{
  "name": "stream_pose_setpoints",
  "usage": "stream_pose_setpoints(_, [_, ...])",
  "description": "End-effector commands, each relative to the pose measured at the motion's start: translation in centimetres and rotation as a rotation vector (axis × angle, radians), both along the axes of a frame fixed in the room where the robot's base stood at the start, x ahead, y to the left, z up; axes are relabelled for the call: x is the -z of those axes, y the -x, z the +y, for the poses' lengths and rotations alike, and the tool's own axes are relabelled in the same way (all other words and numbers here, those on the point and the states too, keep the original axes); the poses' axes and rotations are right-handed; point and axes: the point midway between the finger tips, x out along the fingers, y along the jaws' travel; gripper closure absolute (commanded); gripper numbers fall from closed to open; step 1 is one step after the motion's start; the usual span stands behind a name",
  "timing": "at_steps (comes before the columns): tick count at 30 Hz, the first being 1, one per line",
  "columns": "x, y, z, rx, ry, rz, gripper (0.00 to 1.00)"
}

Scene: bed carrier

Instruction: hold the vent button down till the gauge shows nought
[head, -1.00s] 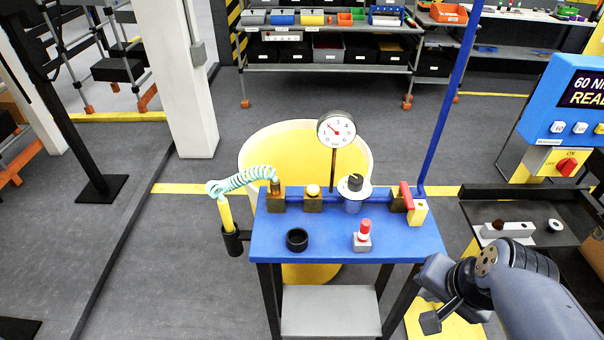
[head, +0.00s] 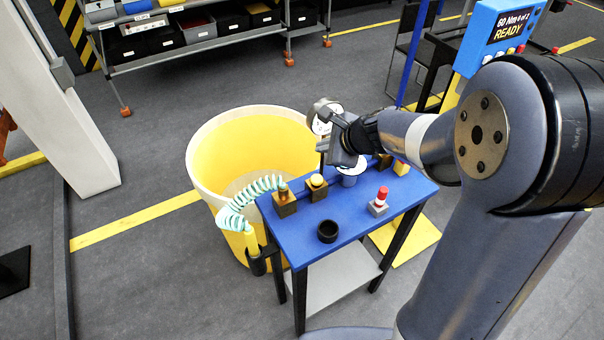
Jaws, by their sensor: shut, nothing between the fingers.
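The blue bench (head: 290,235) carries several fittings. A brass block with a pale yellow round button (head: 316,182) stands near its back edge; I take this as the vent button. The gauge (head: 321,125) is a white dial on a post behind it, mostly covered by my gripper, so its needle cannot be read. My gripper (head: 331,135) is shut and empty, above the bench's back edge in the picture, up and right of the yellow button and apart from it. My arm comes in from the right.
A brass fitting with a coiled pale hose (head: 240,200) stands left of the button. A regulator with a white disc (head: 350,170), a red-topped piece (head: 380,198) and a black cup (head: 328,231) are near. A big yellow tub (head: 207,165) stands behind the bench.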

Motion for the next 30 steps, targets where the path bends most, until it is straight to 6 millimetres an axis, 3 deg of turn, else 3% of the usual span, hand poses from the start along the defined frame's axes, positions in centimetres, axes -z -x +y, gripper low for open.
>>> stream_pose_setpoints(17, [0.3, -0.6, 0.2, 0.028, -0.022, 0.012, 1.00])
stream_pose_setpoints(23, [1.7, -0.6, 0.2, 0.027, -0.022, 0.012, 1.00])
stream_pose_setpoints(30, [4.8, -0.6, 0.2, 0.029, -0.022, 0.013, 1.00])
